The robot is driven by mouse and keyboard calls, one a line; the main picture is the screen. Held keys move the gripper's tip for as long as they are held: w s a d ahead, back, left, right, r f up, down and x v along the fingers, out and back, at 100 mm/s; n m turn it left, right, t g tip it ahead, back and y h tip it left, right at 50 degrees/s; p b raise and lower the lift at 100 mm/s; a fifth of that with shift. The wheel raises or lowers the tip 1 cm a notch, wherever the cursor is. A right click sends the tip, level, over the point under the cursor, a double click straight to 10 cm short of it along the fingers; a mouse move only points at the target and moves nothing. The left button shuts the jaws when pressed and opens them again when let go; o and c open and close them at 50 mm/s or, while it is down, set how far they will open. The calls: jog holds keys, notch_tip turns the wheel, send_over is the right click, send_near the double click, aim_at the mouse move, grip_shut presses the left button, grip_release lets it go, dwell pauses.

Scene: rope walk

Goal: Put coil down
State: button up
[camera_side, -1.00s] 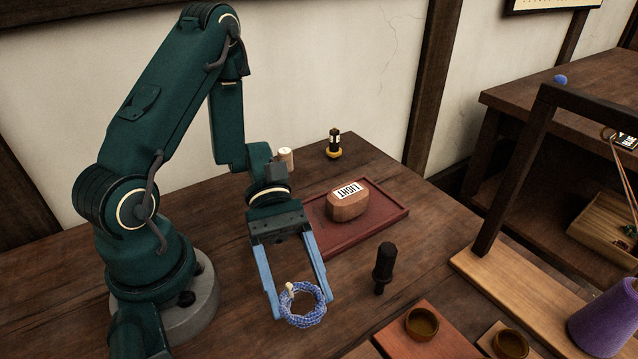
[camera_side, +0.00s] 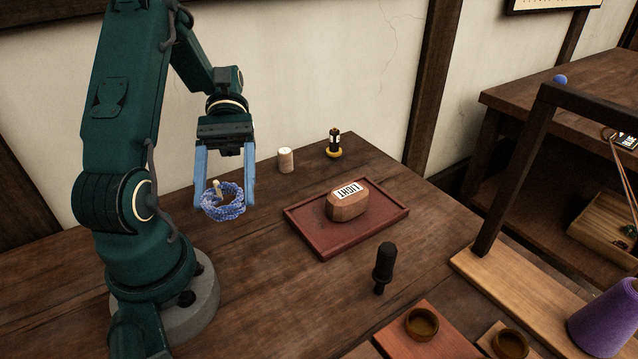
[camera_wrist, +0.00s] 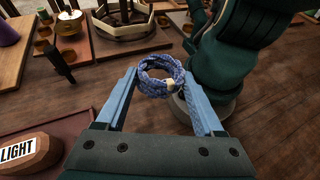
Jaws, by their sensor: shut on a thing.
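The coil (camera_side: 222,202) is a ring of blue and white rope with a pale tie. My gripper (camera_side: 226,205) is shut on it, with the coil between its two blue fingers. In the side view the coil is held beside my base, and I cannot tell exactly how high above the table it is. In the wrist view the coil (camera_wrist: 160,78) sits between the fingertips of my gripper (camera_wrist: 160,85).
A dark red tray (camera_side: 318,244) holds a wooden block labelled LIGHT (camera_side: 347,204). A pale cylinder (camera_side: 285,160), a black and yellow bottle (camera_side: 334,145) and a dark upright tool (camera_side: 383,267) stand nearby.

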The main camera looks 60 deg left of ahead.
jog(key=s+a+r+m+g+y, duration=0.2)
jog(key=s+a+m+g+y, duration=0.5)
jog(key=a+m+y, duration=0.15)
jog(key=w+a+f+m+t+y, duration=0.1)
jog(key=w+f+m+t+y, duration=0.2)
jog(key=w+m+t+y, duration=0.65)
jog(key=w+a+f+m+t+y, duration=0.1)
jog(key=w+f+m+t+y, duration=0.45)
jog(key=m, duration=0.75)
jog(key=shift+g+y, duration=0.7)
jog(key=shift+y, duration=0.25)
jog(key=shift+s+d+f, duration=0.1)
jog(key=shift+s+f, duration=0.15)
jog(key=shift+f, duration=0.7)
jog(key=shift+s+d+f, duration=0.1)
jog(key=shift+s+f, duration=0.15)
jog(key=shift+f, duration=0.75)
jog(key=shift+s+f, duration=0.25)
jog(key=shift+f, duration=0.7)
jog(key=o, duration=1.3)
jog(key=shift+f, duration=0.1)
jog(key=shift+o, duration=0.2)
